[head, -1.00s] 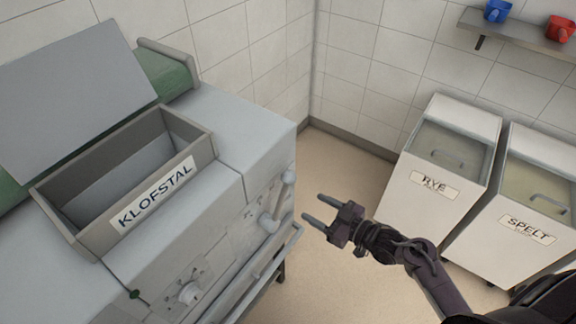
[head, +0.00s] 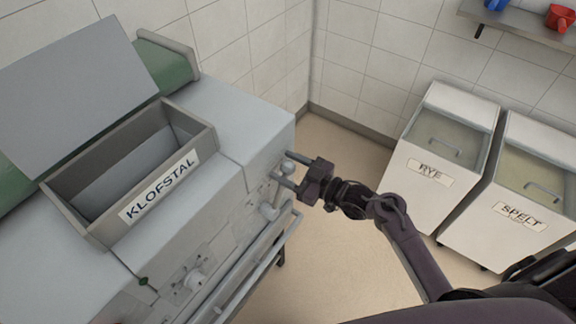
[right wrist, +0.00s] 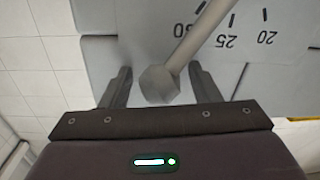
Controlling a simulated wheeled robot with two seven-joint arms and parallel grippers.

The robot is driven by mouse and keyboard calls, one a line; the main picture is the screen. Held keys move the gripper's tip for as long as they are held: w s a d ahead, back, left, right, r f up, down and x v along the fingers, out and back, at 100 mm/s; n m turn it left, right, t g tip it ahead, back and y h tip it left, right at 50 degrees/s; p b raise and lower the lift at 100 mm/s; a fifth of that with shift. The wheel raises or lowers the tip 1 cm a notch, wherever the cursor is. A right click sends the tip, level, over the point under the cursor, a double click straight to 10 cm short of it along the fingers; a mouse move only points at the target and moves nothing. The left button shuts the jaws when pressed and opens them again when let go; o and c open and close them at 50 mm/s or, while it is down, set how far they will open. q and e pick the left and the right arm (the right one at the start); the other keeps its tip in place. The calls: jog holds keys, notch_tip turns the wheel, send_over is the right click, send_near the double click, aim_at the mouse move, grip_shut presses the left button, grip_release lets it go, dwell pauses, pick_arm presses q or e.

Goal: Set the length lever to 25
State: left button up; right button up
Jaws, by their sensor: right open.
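The length lever has a pale rod (right wrist: 198,40) and a faceted grey knob (right wrist: 158,86). In the right wrist view the rod crosses the panel between the marks 25 (right wrist: 227,42) and 30 (right wrist: 181,31), which appear upside down. The 20 mark (right wrist: 266,38) lies farther right. My right gripper (right wrist: 160,72) is open, with one finger on each side of the knob. I cannot tell whether either finger touches it. In the head view the knob (head: 288,167) shows between the fingers of the right gripper (head: 284,170) at the machine's right end. My left gripper is not in view.
The grey machine (head: 250,120) has a hopper labelled KLOFSTAL (head: 90,230), a lower dial (head: 194,280) and a front rail (head: 262,268). Bins marked RYE (head: 470,97) and SPELT (head: 545,133) stand at right. Open floor (head: 340,250) lies between.

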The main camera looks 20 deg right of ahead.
aim_at(257, 177)
grip_shut()
dwell(0.3)
jog(key=shift+s+a+r+n, duration=0.5)
jog(key=shift+s+a+n, duration=0.2)
jog(key=shift+a+n, duration=0.25)
jog(key=shift+s+a+r+n+p, duration=0.3)
jog(key=shift+s+a+n, duration=0.25)
jog(key=shift+n, duration=0.2)
jog(key=shift+s+a+r+n, duration=0.1)
jog(key=shift+s+a+n, duration=0.4)
jog(key=shift+a+n, duration=0.2)
jog(key=shift+s+a+r+n, duration=0.1)
jog(key=shift+s+a+n, duration=0.35)
jog(key=shift+a+n, duration=0.2)
